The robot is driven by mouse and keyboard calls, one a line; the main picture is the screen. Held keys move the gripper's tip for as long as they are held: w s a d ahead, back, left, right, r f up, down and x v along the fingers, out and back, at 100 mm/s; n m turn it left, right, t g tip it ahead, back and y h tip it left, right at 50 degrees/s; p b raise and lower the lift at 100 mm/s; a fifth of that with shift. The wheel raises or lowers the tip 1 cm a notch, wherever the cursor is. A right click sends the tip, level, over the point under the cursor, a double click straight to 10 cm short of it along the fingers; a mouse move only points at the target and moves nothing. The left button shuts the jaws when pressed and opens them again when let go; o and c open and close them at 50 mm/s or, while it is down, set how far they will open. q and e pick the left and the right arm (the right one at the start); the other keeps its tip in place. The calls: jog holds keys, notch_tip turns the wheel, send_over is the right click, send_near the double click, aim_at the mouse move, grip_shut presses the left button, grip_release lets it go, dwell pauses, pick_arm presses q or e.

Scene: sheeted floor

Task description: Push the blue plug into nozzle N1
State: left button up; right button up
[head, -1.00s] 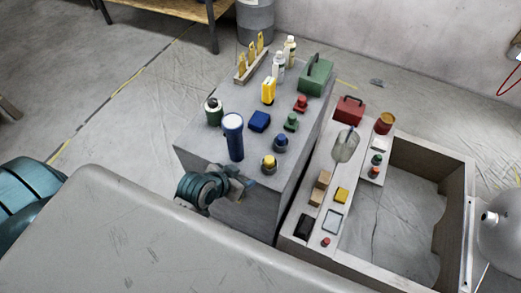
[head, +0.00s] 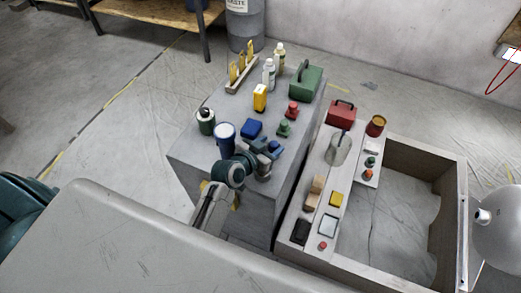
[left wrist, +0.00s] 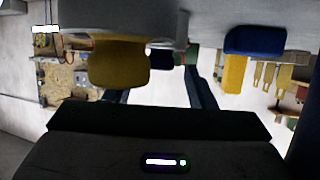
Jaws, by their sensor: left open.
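The blue plug (head: 274,147) stands on the grey workbench (head: 195,165), low on a round grey base. My left gripper (head: 267,152) is open just in front of it and partly covers it. I cannot tell if the fingers touch it. In the left wrist view the open fingers (left wrist: 158,85) point away from the camera, with a dark blue shape (left wrist: 160,58) between them, likely the plug. No N1 label is legible. A green plug (head: 284,128) and a red plug (head: 292,109) stand behind in line. My right gripper is not in view.
A yellow plug (left wrist: 118,65) is close to the left fingers in the wrist view. A blue box (head: 252,128), blue canister (head: 224,140) and yellow container (head: 260,98) stand left of the plugs. A wooden-framed bench (head: 310,215) with small items is at right.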

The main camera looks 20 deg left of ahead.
aim_at(275, 143)
pick_arm(q)
jog(key=shift+x, duration=1.4)
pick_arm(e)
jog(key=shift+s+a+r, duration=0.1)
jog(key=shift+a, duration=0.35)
pick_arm(q)
jog(key=shift+c, duration=0.2)
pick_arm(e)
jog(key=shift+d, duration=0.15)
pick_arm(q)
jog(key=c, duration=1)
jog(key=shift+r+p, duration=0.75)
jog(key=shift+p, duration=0.05)
jog(key=shift+r+p, duration=0.8)
jog(key=shift+r, duration=0.05)
jog(key=shift+r+p, duration=0.45)
jog(key=shift+r, duration=0.05)
jog(key=shift+r+p, duration=0.4)
jog(key=shift+r, duration=0.05)
notch_tip(275, 143, up, 4)
jog(key=p, duration=0.3)
jog(key=shift+f, duration=0.3)
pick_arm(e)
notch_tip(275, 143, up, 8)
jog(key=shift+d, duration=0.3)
